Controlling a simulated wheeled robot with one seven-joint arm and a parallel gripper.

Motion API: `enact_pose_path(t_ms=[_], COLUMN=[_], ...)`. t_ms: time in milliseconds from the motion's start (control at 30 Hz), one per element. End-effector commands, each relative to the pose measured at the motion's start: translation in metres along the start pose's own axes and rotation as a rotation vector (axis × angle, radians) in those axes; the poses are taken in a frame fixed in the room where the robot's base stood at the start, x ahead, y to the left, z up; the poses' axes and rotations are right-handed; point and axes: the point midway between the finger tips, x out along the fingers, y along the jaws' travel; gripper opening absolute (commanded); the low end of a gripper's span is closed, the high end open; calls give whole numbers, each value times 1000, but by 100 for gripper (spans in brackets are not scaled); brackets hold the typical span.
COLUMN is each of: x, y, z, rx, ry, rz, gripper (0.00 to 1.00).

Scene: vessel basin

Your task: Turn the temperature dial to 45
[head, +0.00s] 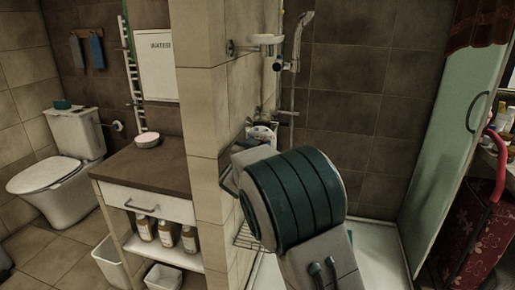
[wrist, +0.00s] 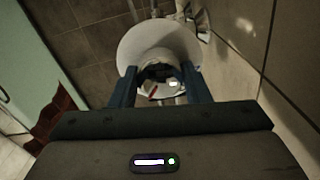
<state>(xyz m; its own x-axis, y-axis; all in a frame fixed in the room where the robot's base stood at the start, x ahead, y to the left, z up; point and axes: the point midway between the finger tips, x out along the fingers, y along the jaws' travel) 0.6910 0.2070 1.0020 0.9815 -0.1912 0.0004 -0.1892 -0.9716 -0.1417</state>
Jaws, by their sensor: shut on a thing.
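In the wrist view my gripper (wrist: 158,74) has its two blue fingers on either side of a small dark and metallic piece, which I take to be the temperature dial (wrist: 157,73). The fingers are closed on it. A small red mark and pale patches show just below it, between the fingers. I cannot read any number or the dial's setting. In the head view my own arm covers the gripper and the dial.
A white round object (wrist: 150,40) lies just beyond the fingertips in the wrist view. The tiled wall (wrist: 285,60) is close on the right.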

Motion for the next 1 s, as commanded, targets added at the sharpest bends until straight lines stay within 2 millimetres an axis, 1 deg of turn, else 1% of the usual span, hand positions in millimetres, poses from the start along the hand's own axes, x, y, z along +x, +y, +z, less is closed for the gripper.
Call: enact_pose_path(t_ms=[33, 200, 500, 700, 1000], x=[1, 1, 0, 0, 0], y=[3, 3, 2, 2, 2], z=[4, 4, 2, 1, 0], rx=[44, 184, 371, 436, 464], ry=[1, 1, 1, 2, 1], rz=[4, 4, 3, 3, 3], gripper=[20, 20, 20, 20, 20])
